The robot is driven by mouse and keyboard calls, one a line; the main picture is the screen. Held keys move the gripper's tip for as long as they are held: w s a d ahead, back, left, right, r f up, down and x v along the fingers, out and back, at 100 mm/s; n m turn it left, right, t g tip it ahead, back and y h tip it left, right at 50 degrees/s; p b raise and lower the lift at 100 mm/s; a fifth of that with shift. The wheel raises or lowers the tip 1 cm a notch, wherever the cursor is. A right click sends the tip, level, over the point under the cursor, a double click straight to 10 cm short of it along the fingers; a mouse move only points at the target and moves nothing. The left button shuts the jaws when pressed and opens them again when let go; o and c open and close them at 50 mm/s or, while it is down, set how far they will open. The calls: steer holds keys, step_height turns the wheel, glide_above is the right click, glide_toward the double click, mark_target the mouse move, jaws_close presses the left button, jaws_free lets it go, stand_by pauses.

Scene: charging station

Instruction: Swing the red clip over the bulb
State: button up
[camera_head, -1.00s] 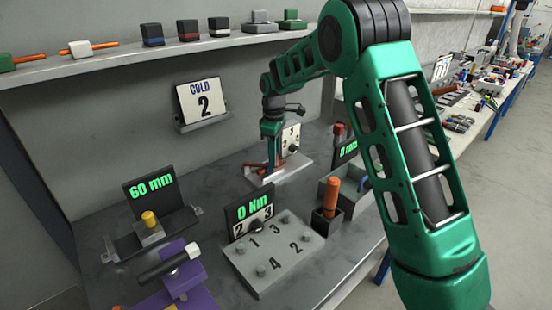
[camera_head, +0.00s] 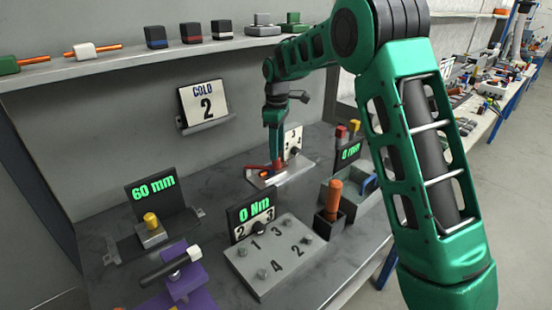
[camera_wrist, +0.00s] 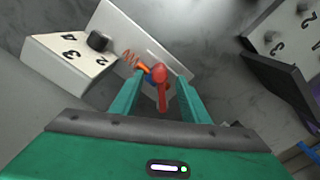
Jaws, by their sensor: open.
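The red clip (camera_wrist: 163,90) is a red lever with a rounded end, lying between the fingers of my gripper (camera_wrist: 160,79) in the wrist view. The fingers stand open on either side of it; contact is unclear. An orange coil (camera_wrist: 131,59) and a small orange-and-blue part lie just left of the clip, on a pale plate (camera_wrist: 112,22). I cannot pick out the bulb for certain. In the head view my gripper (camera_head: 275,155) points down at this plate (camera_head: 293,175), with a bit of red at its fingertips.
A white numbered block with a dark knob (camera_wrist: 97,41) stands close left of my fingers in the wrist view. In the head view a numbered grey plate (camera_head: 262,282), a 0 Nm display (camera_head: 250,218) and an orange-handled tool (camera_head: 334,195) stand in front. A shelf (camera_head: 120,60) runs above.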

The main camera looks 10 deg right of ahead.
step_height(320, 180, up, 6)
steer(key=shift+w+f, duration=0.1)
stand_by(0.4)
